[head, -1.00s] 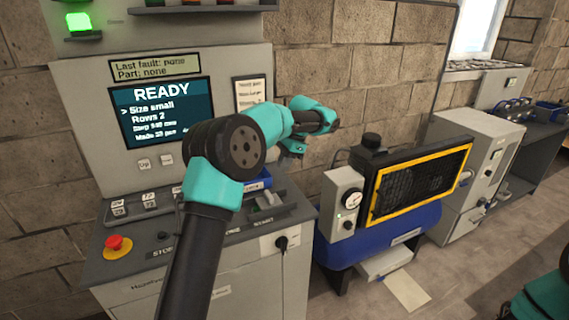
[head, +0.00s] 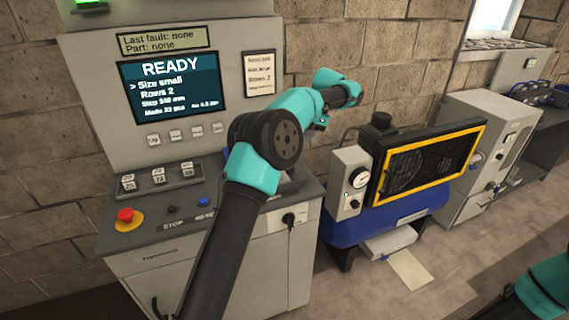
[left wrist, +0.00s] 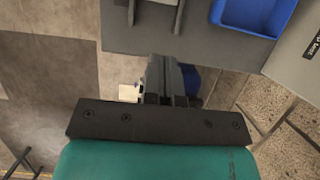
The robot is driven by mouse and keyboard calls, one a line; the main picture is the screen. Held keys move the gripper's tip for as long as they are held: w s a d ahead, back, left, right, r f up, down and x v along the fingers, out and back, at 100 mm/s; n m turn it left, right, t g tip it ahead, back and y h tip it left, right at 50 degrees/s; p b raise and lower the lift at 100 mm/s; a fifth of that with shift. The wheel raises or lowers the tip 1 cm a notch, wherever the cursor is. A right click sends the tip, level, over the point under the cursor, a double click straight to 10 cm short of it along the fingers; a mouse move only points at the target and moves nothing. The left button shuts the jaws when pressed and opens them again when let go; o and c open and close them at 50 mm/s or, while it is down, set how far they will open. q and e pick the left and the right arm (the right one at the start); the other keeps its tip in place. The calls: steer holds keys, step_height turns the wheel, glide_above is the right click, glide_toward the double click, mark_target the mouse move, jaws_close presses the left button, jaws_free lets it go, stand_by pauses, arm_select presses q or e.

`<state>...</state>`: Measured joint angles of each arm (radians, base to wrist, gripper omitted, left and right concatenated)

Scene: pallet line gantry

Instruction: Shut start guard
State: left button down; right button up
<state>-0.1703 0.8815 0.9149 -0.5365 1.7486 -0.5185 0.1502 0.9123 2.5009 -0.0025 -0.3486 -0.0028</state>
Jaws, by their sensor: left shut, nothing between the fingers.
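The control console (head: 150,215) stands at the left of the head view, with a row of small controls and a red stop button (head: 127,217) on its sloped top. My left arm crosses in front of the console's right part and hides the start area, so I cannot make out the start guard there. My left gripper (head: 319,123) is small and partly hidden beyond the forearm. In the left wrist view its fingers (left wrist: 172,78) are together and empty, near the edge of a dark grey surface (left wrist: 225,45). A grey bracket-like part (left wrist: 157,12) there may be the guard; I cannot tell.
The screen (head: 170,85) reads READY. A blue tray (left wrist: 252,14) lies on the grey surface in the wrist view. Right of the console stand a blue compressor with a yellow-framed grille (head: 425,165) and a grey cabinet (head: 487,150). My right arm shows at the lower right corner.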

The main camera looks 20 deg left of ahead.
arm_select(q)
glide_above(284, 175)
steer(key=w+d, duration=0.3)
step_height(284, 175, down, 9)
steer(key=shift+w+a+f, duration=0.1)
steer(key=shift+w+a, duration=0.05)
steer(key=shift+s+a, duration=1.05)
steer(key=shift+s, duration=0.05)
steer(key=shift+s+a, duration=0.35)
